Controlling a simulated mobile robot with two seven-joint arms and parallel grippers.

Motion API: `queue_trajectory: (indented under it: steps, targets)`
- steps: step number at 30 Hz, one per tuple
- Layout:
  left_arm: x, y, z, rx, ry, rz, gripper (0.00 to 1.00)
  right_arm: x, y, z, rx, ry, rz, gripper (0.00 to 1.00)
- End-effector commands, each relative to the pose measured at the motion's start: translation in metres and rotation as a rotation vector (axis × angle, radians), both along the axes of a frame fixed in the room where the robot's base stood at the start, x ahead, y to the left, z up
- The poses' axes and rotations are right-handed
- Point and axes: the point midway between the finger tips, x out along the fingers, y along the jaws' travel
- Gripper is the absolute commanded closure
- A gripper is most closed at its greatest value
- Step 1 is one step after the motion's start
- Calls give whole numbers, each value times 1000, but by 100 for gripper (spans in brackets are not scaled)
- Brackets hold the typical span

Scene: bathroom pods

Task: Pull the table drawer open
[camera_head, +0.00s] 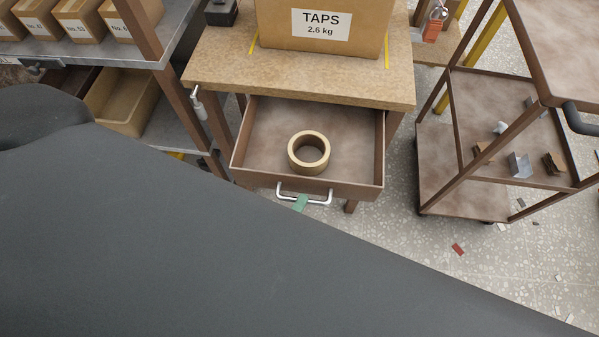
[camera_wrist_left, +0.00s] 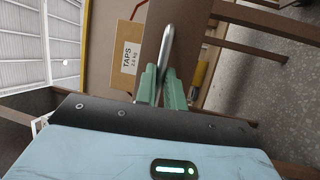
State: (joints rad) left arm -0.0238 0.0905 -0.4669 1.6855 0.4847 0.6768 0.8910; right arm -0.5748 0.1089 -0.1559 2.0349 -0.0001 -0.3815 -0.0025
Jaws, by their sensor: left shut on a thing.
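The table drawer (camera_head: 263,180) stands pulled out from under the wooden table top (camera_head: 215,72) in the head view. A roll of tape (camera_head: 295,151) lies inside it. The drawer's silver bar handle (camera_head: 325,201) is on its front. My left gripper (camera_head: 300,203) shows only as a green fingertip at the handle; my dark arm hides the rest. In the left wrist view the green fingers of my left gripper (camera_wrist_left: 162,85) are shut on the handle (camera_wrist_left: 167,42). My right gripper is not in view.
A box labelled TAPS (camera_head: 318,50) stands on the table. A brown wheeled cart (camera_head: 455,195) with scraps on its lower shelf stands at the right. A metal shelf (camera_head: 165,65) with cartons is at the left. Small scraps lie on the speckled floor.

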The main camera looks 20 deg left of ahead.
Motion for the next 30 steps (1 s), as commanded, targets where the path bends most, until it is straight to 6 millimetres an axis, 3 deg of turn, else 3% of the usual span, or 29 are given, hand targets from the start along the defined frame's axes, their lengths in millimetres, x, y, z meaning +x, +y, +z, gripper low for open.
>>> queue_trajectory:
  steps: [8, 9, 14, 23, 30]
  targets:
    - [0, 0, 0, 1, -1, 0, 100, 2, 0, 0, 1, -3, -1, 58]
    - [0, 0, 0, 1, -1, -1, 87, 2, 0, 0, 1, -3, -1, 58]
    - [0, 0, 0, 1, -1, 0, 67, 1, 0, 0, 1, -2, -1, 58]
    - [-2, 0, -1, 1, 1, -1, 67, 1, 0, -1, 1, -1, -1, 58]
    - [-31, 3, -8, 1, 6, -2, 67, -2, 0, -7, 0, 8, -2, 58]
